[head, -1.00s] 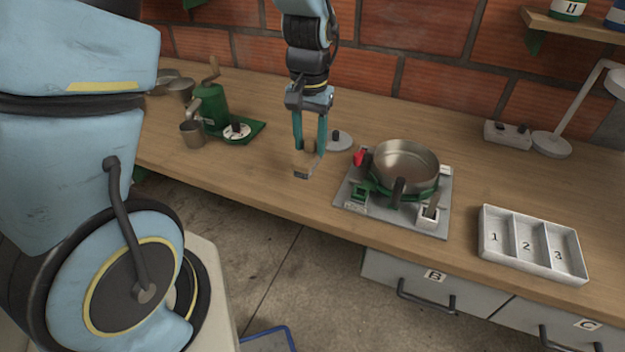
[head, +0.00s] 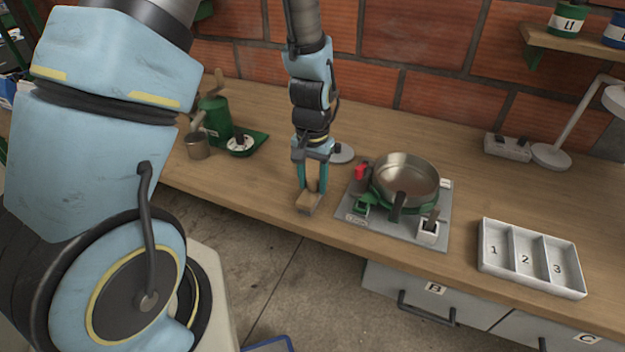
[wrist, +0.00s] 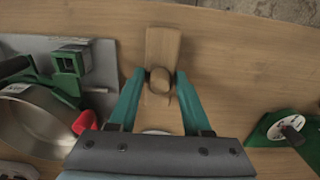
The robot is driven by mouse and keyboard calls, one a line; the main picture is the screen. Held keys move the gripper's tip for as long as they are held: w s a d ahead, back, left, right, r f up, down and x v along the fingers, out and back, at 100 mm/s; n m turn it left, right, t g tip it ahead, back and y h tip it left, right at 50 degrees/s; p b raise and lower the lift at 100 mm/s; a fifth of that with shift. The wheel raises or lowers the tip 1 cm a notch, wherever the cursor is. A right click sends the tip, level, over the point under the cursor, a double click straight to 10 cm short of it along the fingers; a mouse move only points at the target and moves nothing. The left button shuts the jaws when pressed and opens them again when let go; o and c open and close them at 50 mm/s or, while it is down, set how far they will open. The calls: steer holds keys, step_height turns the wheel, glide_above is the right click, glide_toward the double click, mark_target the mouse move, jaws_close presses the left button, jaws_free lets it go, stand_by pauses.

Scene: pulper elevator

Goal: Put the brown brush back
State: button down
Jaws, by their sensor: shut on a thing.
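The brown brush (head: 308,204) is a wooden block with a rounded knob, at the front of the wooden counter, left of the metal pan. My gripper (head: 313,187) points down and is shut on the knob. In the wrist view, the brush (wrist: 163,45) lies ahead of the fingers, with its knob between the teal fingertips (wrist: 160,82). The bristles are hidden from above. I cannot tell whether the brush touches the counter or hangs just above it. No clearly marked place for the brush shows.
A metal pan (head: 408,175) stands on a grey plate (head: 354,213) with green fittings and a red knob. A white tray (head: 484,246) numbered 1, 2, 3 is at right. A green grinder (head: 215,119) and metal cup (head: 197,147) stand left. Bare counter lies left of the brush.

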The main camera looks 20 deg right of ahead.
mark_target(313, 179)
steer(key=shift+c, duration=1.7)
jaws_free()
step_height(313, 179, up, 12)
steer(key=b, duration=0.3)
steer(key=w+a+r+n+t, duration=0.1)
steer(key=a+n, duration=0.6)
steer(key=a, duration=1.8)
steer(key=shift+a+r+t+p, duration=0.2)
steer(key=shift+r+t+p, duration=0.05)
steer(key=shift+t+p, duration=0.05)
steer(key=shift+w, duration=0.15)
